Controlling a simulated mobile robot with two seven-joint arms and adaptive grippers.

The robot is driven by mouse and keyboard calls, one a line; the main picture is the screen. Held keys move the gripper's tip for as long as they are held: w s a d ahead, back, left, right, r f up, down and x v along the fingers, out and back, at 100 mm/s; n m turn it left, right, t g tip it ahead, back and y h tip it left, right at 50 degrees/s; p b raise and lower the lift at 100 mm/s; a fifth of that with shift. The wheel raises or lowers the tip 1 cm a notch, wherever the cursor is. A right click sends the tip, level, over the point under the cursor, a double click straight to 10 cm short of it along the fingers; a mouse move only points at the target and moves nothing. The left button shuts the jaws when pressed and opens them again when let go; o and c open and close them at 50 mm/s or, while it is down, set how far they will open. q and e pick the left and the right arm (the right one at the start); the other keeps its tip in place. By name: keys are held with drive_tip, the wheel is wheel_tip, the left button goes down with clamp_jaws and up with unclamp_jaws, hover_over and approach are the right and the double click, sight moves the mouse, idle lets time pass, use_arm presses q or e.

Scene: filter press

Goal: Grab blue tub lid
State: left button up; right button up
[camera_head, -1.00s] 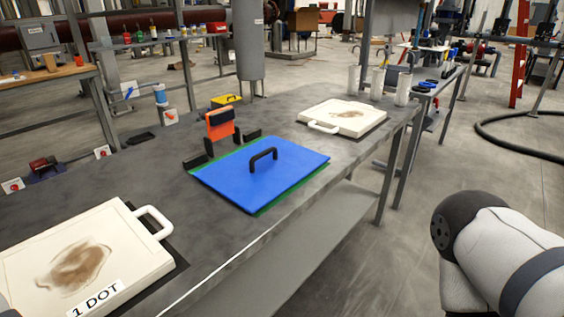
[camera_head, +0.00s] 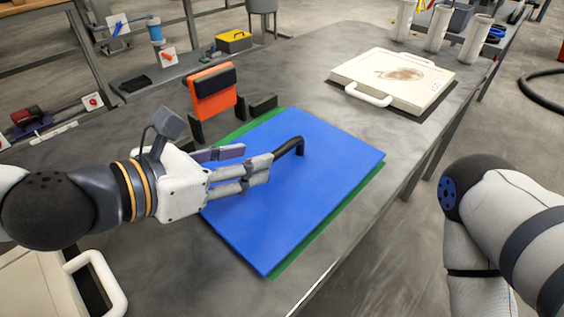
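The blue tub lid (camera_head: 300,205) lies flat on the grey table, over a green tub edge (camera_head: 278,265). Its black handle (camera_head: 292,146) arches up from the lid. My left gripper (camera_head: 256,160) reaches in from the left, above the lid. Its fingers are spread, with the tips at the near left end of the handle, hiding that end. I cannot tell whether they touch it. My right arm shows at the right edge, but its gripper is out of view.
An orange block in a black holder (camera_head: 213,90) stands just behind the lid. A white tray (camera_head: 395,78) sits at the back right, with white cylinders (camera_head: 440,28) beyond. Another white tray (camera_head: 40,285) is at the lower left. A yellow box (camera_head: 233,41) stands farther back.

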sight(276, 151)
use_arm(q)
drive_tip(key=x, duration=0.9)
drive_tip(key=shift+d+r, duration=0.1)
drive_tip(key=shift+r, duration=0.05)
clamp_jaws()
